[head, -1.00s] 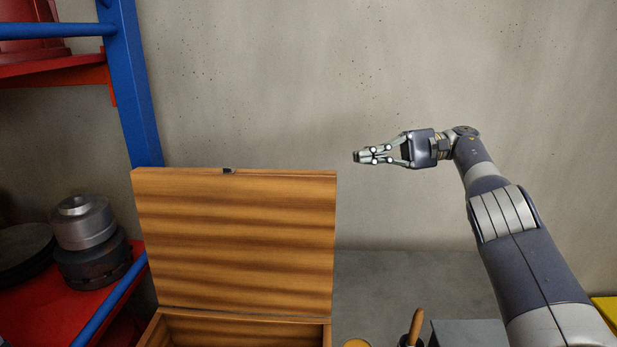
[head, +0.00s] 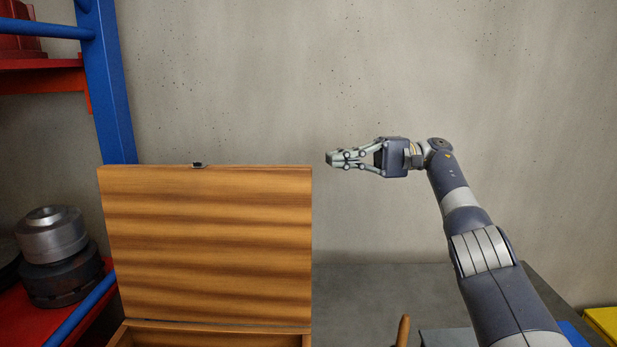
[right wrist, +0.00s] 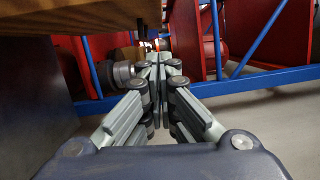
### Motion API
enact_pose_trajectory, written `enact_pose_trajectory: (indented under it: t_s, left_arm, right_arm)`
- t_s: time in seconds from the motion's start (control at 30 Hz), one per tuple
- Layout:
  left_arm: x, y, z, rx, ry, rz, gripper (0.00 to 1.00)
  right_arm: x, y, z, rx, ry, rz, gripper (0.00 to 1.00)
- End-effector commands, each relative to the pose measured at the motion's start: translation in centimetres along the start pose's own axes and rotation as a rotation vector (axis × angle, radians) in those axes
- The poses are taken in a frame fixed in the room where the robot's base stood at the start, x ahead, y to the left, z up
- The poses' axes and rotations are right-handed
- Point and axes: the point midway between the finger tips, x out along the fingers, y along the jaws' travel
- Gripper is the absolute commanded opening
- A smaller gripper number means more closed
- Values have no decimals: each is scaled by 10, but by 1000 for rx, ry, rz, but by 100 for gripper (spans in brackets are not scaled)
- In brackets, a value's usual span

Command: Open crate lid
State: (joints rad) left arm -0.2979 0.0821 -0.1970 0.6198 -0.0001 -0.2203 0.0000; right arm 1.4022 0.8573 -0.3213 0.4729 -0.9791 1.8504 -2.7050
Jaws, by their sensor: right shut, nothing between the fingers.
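The wooden crate's lid (head: 208,245) stands upright and open in the head view, with a small dark latch (head: 198,165) at its top edge. The crate body (head: 210,338) shows only as a strip at the bottom of the picture. My right gripper (head: 332,158) is shut and empty, just right of the lid's upper right corner and apart from it in the picture. In the right wrist view its fingertips (right wrist: 159,62) meet, and a wooden surface (right wrist: 70,14) lies at the upper left. My left gripper is not in view.
A blue and red shelf rack (head: 105,85) stands at the left, with stacked metal cylinders (head: 52,240) on it. A grey table (head: 375,290) lies right of the crate, with a wooden handle (head: 402,331) low in the picture. A concrete wall is behind.

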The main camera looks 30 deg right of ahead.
Motion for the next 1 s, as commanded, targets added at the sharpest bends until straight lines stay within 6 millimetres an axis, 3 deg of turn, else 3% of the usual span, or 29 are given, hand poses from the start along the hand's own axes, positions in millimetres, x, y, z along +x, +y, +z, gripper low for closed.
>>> enact_pose_trajectory:
  t_s: [0.47, 1.0]
  left_arm:
    - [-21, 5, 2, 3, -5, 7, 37]
    - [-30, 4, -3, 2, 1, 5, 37]
  right_arm:
    - [71, -4, 2, 2, -6, 1, 0]
    - [77, -2, 36, 1, -1, 0, 0]
